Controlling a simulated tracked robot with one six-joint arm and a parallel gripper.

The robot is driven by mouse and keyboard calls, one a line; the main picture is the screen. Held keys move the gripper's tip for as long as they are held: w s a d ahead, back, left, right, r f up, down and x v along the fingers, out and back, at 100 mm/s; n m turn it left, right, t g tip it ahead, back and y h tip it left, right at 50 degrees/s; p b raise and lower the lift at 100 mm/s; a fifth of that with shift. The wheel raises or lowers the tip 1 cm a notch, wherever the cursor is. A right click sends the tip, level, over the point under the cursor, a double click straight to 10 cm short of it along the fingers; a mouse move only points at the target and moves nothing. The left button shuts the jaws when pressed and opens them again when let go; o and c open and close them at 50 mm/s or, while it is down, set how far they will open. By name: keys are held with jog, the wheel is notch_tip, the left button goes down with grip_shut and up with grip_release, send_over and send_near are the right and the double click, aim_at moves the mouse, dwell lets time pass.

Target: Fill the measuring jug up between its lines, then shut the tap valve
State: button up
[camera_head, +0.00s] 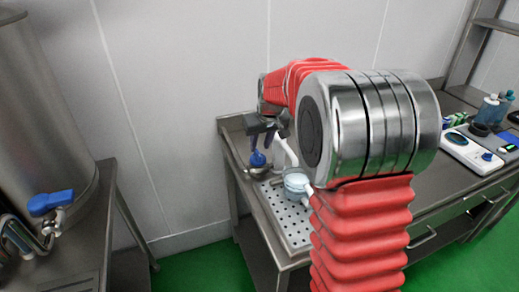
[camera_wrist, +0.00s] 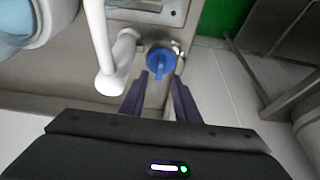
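The tap valve's blue knob (camera_head: 257,158) stands on the bench's left end. It also shows in the wrist view (camera_wrist: 160,62). A white curved spout (camera_head: 286,152) rises beside it and also shows in the wrist view (camera_wrist: 113,58). The pale measuring jug (camera_head: 297,182) stands on the perforated drip tray (camera_head: 290,226); part of it shows at top left in the wrist view (camera_wrist: 28,24). Its lines and level cannot be read. My gripper (camera_wrist: 160,82) is open and empty, its fingertips pointing at the blue knob, one on each side. Contact cannot be told.
A large steel tank (camera_head: 40,110) with a blue-handled valve (camera_head: 50,202) stands at left. A white scale (camera_head: 472,152), bottles (camera_head: 488,108) and small items are on the bench at right. A shelf rack is at upper right. My arm hides the bench's middle.

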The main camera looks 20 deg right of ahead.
jog(key=v, duration=0.9)
jog(key=shift+f, duration=0.1)
jog(key=s+a, duration=0.4)
jog(key=s, duration=0.6)
jog(key=s+a+f, duration=0.1)
jog(key=s+a, duration=0.2)
jog(key=s, duration=0.7)
jog(key=s+a+t, duration=0.1)
jog(key=s+a, duration=0.3)
jog(key=s, duration=0.6)
jog(key=shift+s+a+f, duration=0.3)
jog(key=shift+s+a, duration=0.05)
jog(key=shift+s, duration=0.05)
dwell(1.1)
